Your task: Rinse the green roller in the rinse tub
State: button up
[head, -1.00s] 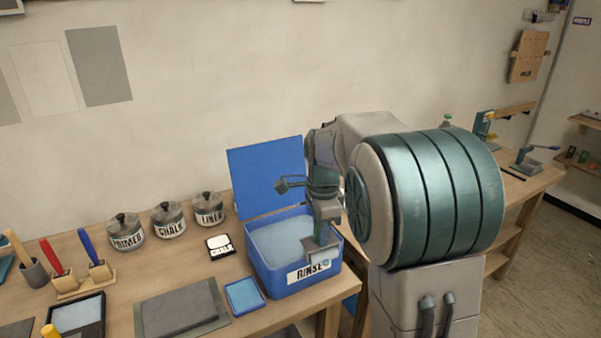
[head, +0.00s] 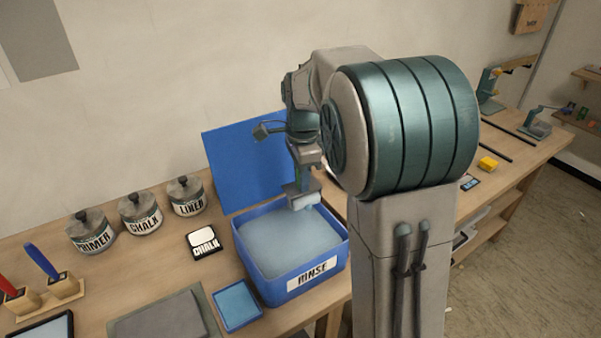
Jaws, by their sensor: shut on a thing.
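The blue rinse tub (head: 262,277), labelled RINSE, stands on the bench with its lid (head: 258,165) open at the back. Pale blue-grey liquid fills most of it. My gripper (head: 301,193) points down over the back right part of the tub. It is shut on the roller (head: 304,202), whose pale sleeve shows just below the jaws. The roller's green part is mostly hidden by the jaws. The sleeve is close to the liquid; I cannot tell whether it touches it.
A small blue tray (head: 237,306) and a grey slab (head: 160,320) lie in front and left. PRIMER (head: 91,232), CHALK (head: 140,214) and LINER (head: 186,196) pots stand behind, with a CHALK card (head: 203,243). My arm hides the bench right of the tub.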

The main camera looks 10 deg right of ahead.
notch_tip(320, 180, down, 12)
jog(key=b, duration=0.8)
dwell(0.3)
jog(key=s+a, duration=0.2)
jog(key=a, duration=0.6)
jog(key=shift+s+a+p, duration=0.3)
jog(key=shift+s+p, duration=0.05)
dwell(0.3)
jog(key=w+d, duration=0.2)
jog(key=d, duration=0.6)
jog(key=shift+w+d+p, duration=0.3)
jog(key=shift+w+p, duration=0.05)
jog(key=shift+w, duration=0.05)
